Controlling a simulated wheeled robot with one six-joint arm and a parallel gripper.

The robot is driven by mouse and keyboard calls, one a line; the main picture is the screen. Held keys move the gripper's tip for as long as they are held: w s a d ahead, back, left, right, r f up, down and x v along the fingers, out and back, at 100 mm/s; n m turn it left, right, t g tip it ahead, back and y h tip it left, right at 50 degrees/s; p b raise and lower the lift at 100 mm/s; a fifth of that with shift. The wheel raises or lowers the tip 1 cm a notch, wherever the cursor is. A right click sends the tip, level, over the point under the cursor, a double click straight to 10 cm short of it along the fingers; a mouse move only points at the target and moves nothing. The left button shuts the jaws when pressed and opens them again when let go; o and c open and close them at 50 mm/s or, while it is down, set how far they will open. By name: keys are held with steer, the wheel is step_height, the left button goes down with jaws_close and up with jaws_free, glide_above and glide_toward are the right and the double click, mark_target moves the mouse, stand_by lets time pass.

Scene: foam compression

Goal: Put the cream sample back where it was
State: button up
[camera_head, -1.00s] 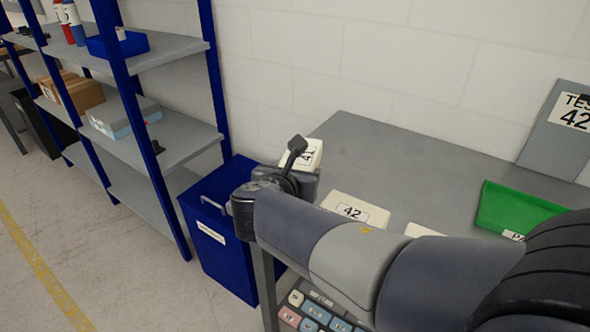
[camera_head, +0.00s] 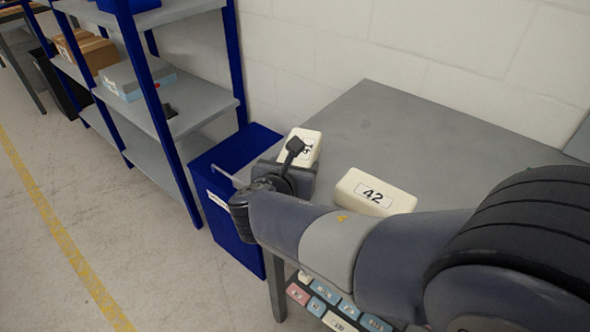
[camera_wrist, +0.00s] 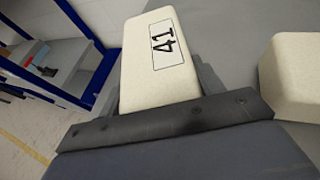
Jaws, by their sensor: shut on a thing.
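A cream foam block labelled 41 (camera_head: 304,143) is in my gripper (camera_head: 290,172) at the left end of the grey table. The wrist view also shows the cream 41 block (camera_wrist: 160,58) held between the jaws, label up. My gripper is shut on it; whether the block touches the table is hard to tell. A second cream block, labelled 42 (camera_head: 375,194), lies on the table to the right of my gripper. It shows partly at the right edge of the wrist view (camera_wrist: 292,78). My arm hides part of the table.
The grey table (camera_head: 440,145) has free room behind the blocks. A blue bin (camera_head: 225,185) stands on the floor left of the table. A blue-framed shelf (camera_head: 185,115) holds boxes farther left. Small coloured blocks (camera_head: 335,302) sit low under the table.

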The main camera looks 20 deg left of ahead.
steer(key=shift+f, duration=0.25)
steer(key=shift+f, duration=0.15)
steer(key=o, duration=1)
steer(key=shift+o, duration=0.2)
steer(key=shift+s+r, duration=0.15)
steer(key=shift+r, duration=0.2)
steer(key=p+v, duration=0.1)
steer(key=v, duration=1)
steer(key=shift+s, duration=0.35)
steer(key=shift+d, duration=0.1)
